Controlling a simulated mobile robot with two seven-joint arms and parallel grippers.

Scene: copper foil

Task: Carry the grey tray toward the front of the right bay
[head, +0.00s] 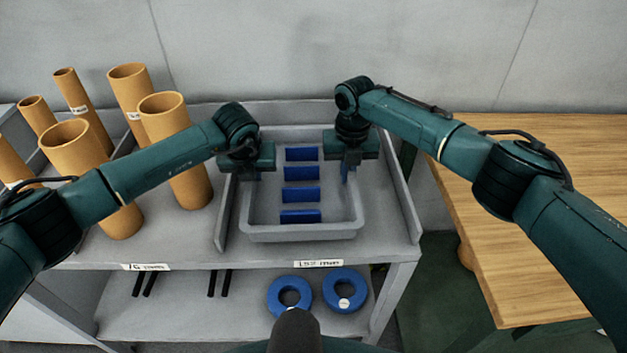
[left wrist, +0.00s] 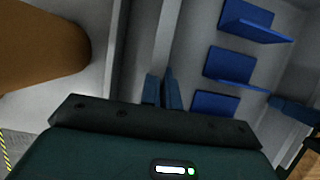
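The grey tray (head: 300,233) is in the right bay of the top shelf, with its front wall close to the shelf's front edge. Several blue upright plates (head: 301,195) stand in a row inside it; some also show in the left wrist view (left wrist: 228,63). My left gripper (head: 252,174) is at the tray's left rim; its fingers (left wrist: 161,92) are close together, with the rim between them. My right gripper (head: 347,172) is at the right rim, fingers pointing down and seemingly closed on it. I cannot tell whether the tray is lifted.
A low divider (head: 224,217) stands left of the tray and a side wall (head: 401,190) right of it. Several orange tubes (head: 188,150) stand in the left bay. Two blue rings (head: 345,290) lie on the lower shelf. A wooden table (head: 530,250) is at the right.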

